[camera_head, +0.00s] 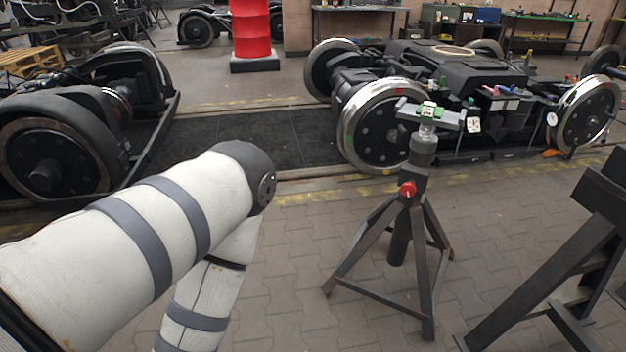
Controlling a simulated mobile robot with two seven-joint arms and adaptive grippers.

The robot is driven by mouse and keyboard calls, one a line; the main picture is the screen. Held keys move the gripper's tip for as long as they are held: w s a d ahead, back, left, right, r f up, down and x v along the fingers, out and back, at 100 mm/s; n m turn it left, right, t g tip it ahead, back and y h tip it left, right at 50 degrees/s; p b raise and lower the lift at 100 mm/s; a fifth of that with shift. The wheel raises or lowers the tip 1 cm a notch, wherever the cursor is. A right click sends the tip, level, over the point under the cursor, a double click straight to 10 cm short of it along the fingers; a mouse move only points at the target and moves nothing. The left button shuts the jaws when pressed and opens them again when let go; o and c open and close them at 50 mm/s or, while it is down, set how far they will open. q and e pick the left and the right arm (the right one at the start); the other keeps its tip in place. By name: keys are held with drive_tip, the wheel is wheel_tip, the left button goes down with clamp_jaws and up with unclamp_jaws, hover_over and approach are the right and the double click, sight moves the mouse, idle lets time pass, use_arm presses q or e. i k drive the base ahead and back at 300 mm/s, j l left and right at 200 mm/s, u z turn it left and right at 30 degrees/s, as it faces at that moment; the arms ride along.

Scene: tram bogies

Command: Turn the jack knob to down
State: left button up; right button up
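The jack stand (421,160) stands upright on the paved floor right of centre, on dark splayed legs with a flat head on top. A red jack knob (407,189) sits on the front of its column, with a small pale mark on it. The mark is too small to read as a setting. My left arm reaches in from the left and bends downward at its elbow, well to the left of the jack and apart from it. My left gripper is out of the frame below. My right gripper is not in view.
A large bogie (450,70) with steel wheels stands behind the jack. Another bogie (85,110) is at the left. A dark metal stand (590,230) is at the right edge. A red drum (251,30) stands at the back. The paving (300,270) between my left arm and the jack is clear.

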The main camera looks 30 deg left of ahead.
sight(408, 189)
drive_tip(key=u, duration=0.2)
drive_tip(key=i+l, duration=0.4)
drive_tip(key=i+l+z, duration=0.1)
drive_tip(key=i+l, duration=0.25)
drive_tip(key=i, duration=0.15)
